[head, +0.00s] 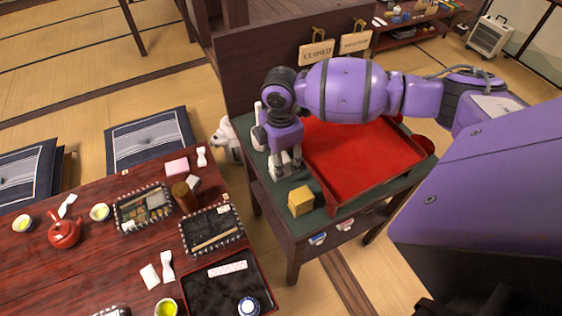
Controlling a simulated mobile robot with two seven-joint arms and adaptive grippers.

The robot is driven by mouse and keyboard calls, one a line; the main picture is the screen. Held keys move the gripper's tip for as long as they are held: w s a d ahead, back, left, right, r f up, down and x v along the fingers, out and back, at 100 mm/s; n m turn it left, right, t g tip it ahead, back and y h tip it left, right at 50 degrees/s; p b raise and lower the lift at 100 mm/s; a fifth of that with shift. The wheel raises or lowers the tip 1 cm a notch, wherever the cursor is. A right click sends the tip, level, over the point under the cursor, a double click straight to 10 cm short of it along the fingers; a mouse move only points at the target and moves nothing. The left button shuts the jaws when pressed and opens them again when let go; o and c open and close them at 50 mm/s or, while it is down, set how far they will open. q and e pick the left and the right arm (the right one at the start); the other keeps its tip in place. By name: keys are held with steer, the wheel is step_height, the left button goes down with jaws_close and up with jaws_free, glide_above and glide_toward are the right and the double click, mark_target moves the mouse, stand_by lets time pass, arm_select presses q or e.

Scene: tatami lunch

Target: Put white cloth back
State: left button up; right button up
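Several small white cloth-like pieces lie on the dark red low table (60,275): a knotted one (167,267) near the front, another (202,156) at the far edge, and one (67,206) by the red teapot. I cannot tell which is the task's white cloth. My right gripper (286,170) points down over the green top of the side stand (262,180), left of a red tray (365,165) and behind a yellow block (300,200). Its fingers are pale and small, and whether they hold anything is unclear. My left gripper is out of view.
The low table carries bento boxes (212,230), a black tray (205,290), a brown cup (184,197) and a red teapot (65,231). A white figure (226,136) is between table and stand. A dark wooden panel (255,65) rises behind the stand.

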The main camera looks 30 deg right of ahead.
step_height(320, 180, up, 10)
steer(key=shift+r+p, duration=0.25)
steer(key=shift+p, duration=0.1)
